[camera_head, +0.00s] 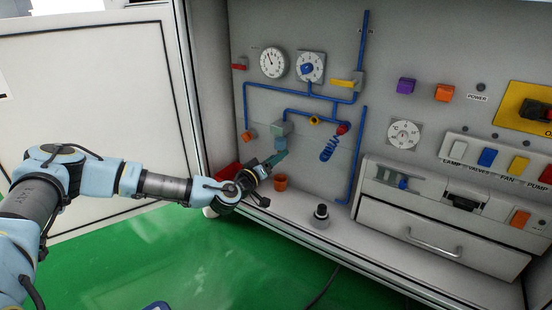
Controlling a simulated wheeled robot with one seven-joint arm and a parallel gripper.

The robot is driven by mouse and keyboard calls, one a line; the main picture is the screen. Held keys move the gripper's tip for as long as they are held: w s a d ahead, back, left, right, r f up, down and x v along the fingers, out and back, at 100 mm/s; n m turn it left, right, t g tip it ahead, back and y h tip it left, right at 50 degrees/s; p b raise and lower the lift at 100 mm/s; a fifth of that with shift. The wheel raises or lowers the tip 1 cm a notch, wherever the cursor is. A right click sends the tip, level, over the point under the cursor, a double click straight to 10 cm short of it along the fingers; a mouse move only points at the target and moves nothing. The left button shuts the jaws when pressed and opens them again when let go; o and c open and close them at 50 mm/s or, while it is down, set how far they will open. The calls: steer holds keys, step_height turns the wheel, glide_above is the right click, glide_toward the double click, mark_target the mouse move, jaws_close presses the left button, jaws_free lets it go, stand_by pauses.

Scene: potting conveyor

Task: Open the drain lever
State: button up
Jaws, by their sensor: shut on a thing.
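My gripper (264,168) reaches in from the left to the panel's lower left part. It is shut on a small teal piece (276,158), just below a grey-green box (282,128) with a blue part (281,143) under it. The fingers hide part of the teal piece, and I cannot tell for sure that it is the drain lever. Other levers on the panel are a red one (239,67) at the upper left and a yellow one (343,82) on the pipes. No drain label is legible.
An orange pot (280,183) stands on the shelf close to my gripper, with a red bin (228,172) to its left. A black-topped knob (321,213) stands farther right. A drawer unit (437,237) fills the right.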

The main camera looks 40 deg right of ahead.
steer(key=shift+w+n, duration=0.1)
steer(key=shift+n, duration=0.5)
steer(key=o, duration=1.4)
steer(key=shift+c, duration=0.2)
steer(key=p+v, duration=0.4)
steer(key=v, duration=0.6)
steer(key=shift+a, duration=0.4)
